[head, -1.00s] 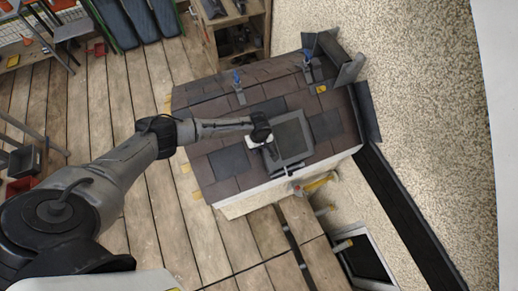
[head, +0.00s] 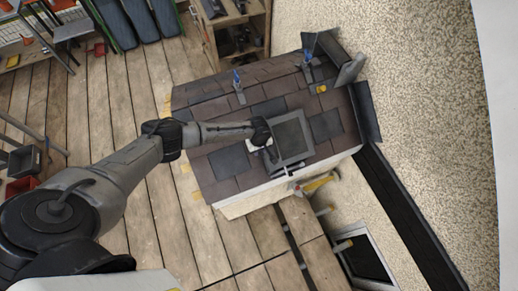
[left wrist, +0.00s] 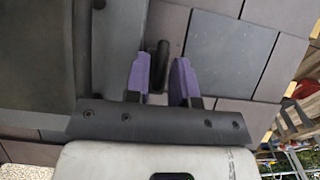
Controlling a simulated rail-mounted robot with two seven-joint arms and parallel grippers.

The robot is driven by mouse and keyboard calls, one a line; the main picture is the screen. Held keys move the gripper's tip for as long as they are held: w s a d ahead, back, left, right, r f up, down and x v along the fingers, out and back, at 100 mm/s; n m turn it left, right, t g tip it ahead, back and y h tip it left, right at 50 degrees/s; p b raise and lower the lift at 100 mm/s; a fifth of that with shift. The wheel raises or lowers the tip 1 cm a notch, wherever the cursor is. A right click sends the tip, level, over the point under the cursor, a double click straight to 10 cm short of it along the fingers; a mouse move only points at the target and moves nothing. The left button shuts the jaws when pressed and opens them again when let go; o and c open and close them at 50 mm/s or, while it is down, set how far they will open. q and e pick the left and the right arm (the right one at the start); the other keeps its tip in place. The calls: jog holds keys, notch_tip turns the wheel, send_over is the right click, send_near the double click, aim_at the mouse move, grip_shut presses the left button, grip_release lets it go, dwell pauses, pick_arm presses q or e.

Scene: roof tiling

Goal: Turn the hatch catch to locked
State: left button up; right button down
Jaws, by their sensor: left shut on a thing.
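The hatch (head: 291,137) is a dark grey square panel in a lighter frame, set in the small tiled roof. It looks closed. My left gripper (head: 269,154) is at the hatch's left side, low over the roof. In the left wrist view the purple fingers of the left gripper (left wrist: 160,80) are shut on the hatch catch (left wrist: 162,55), a dark upright lever beside the hatch frame (left wrist: 120,45). The catch's base is partly hidden by the fingers, and I cannot tell its exact angle. My right gripper is not in view.
Brown and slate-grey tiles (head: 229,161) surround the hatch. Blue-handled clamps (head: 238,86) stand near the roof's upper edge, with a yellow item (head: 321,89) close by. A yellow-handled tool (head: 318,184) lies below the eave. Wooden floor is open to the left.

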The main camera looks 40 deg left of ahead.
pick_arm(q)
grip_shut()
jog(key=shift+d+m+g, duration=0.1)
jog(key=shift+m+g, duration=0.2)
jog(key=shift+m, duration=0.1)
jog(key=shift+w+m+g+y+p, duration=0.1)
jog(key=shift+m+g+y+p, duration=0.25)
jog(key=shift+m, duration=0.25)
jog(key=shift+w+d+m+g+y, duration=0.15)
jog(key=shift+m+g+y, duration=0.3)
jog(key=shift+m, duration=0.65)
jog(key=m+y+b, duration=0.1)
jog(key=m+y, duration=0.1)
jog(key=m, duration=0.1)
jog(key=m+g+y, duration=0.1)
jog(key=m+y, duration=0.1)
jog(key=m, duration=0.2)
jog(key=m+y+b, duration=0.1)
jog(key=m+y, duration=0.1)
jog(key=m, duration=0.2)
jog(key=shift+d+f+g+y+b, duration=0.3)
jog(key=shift+d+y, duration=0.1)
jog(key=shift+m, duration=0.4)
